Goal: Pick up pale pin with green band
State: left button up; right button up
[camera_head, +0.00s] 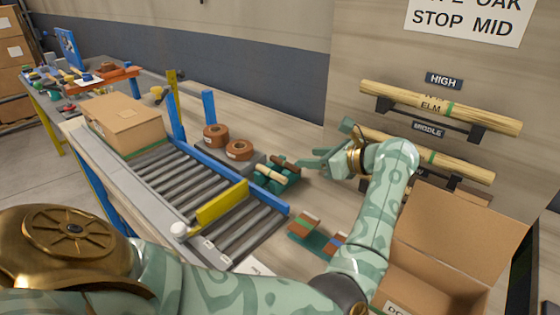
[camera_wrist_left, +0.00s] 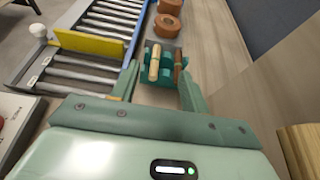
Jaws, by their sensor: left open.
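A pale pin (camera_head: 271,174) lies in a small dark green cradle (camera_head: 286,187) at the right of the roller conveyor. It also shows in the left wrist view (camera_wrist_left: 154,63). I cannot make out a green band on it. A dark brown pin (camera_head: 286,163) lies beside it in the same cradle. My left gripper (camera_head: 316,162) is open and empty, to the right of the cradle and apart from it. In the left wrist view, the cradle shows between and beyond its two fingers (camera_wrist_left: 157,76). My right gripper is not in view.
Two brown rolls (camera_head: 238,150) stand behind the cradle. The conveyor's yellow bar (camera_head: 222,204) is to its left. Wooden poles (camera_head: 440,107) rest on wall brackets at the right. An open cardboard box (camera_head: 460,235) and a green holder with blocks (camera_head: 308,233) are nearer.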

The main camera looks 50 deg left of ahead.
pick_arm(q)
jog(key=b, duration=0.2)
send_near(286, 181)
jog(key=shift+a+f, duration=0.1)
jog(key=shift+a, duration=0.05)
jog(key=shift+x, duration=1.05)
jog(key=x, duration=0.5)
jog(key=shift+a+b, duration=0.25)
jog(key=shift+b, duration=0.05)
grip_shut()
